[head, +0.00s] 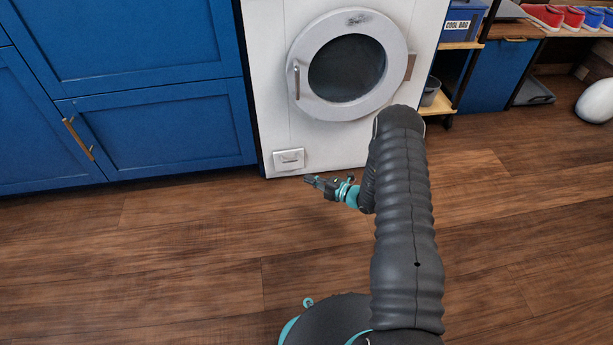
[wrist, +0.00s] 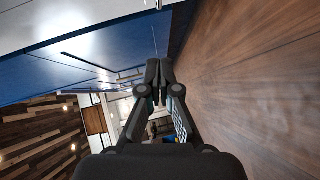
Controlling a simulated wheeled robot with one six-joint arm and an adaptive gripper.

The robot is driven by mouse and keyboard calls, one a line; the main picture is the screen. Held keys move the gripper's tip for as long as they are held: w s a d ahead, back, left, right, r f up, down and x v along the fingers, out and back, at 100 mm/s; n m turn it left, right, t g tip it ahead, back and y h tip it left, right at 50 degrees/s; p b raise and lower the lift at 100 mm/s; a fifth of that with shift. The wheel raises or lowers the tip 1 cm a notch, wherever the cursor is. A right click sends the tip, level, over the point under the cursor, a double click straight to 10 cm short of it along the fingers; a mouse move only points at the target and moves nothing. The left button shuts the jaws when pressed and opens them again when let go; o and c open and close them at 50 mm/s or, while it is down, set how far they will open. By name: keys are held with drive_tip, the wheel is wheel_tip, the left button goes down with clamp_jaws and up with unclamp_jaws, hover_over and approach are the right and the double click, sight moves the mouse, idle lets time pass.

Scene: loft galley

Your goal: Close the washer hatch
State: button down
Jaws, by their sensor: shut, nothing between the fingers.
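The white washer (head: 270,60) stands at the back centre in the head view. Its round hatch (head: 303,48) has a pale ring, dark glass and an upright handle (head: 297,82) on its left side. The hatch lies close to the washer's front; I cannot tell whether it is fully flush or slightly ajar. My gripper (head: 309,180) is low in front of the washer, below the hatch and apart from it, pointing left. In the wrist view my gripper (wrist: 160,72) has its fingers together with nothing between them. The washer hatch is not recognisable in the wrist view.
Blue cabinets (head: 150,125) with brass handles stand left of the washer. To its right is an open shelf with a blue cool bag bin (head: 460,24) and a grey bucket (head: 430,90). Shoes (head: 560,17) lie at the far right.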

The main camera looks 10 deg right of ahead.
sight(284, 162)
drive_tip(key=w+a+f+b, duration=0.1)
drive_tip(key=w+a+f, duration=0.1)
drive_tip(key=w+a, duration=0.4)
drive_tip(key=shift+w+a, duration=0.25)
drive_tip(key=shift+w, duration=1.3)
drive_tip(key=shift+f+b, duration=0.15)
drive_tip(key=shift+b, duration=0.15)
drive_tip(key=shift+w+a+b, duration=0.3)
drive_tip(key=shift+w+b, duration=0.45)
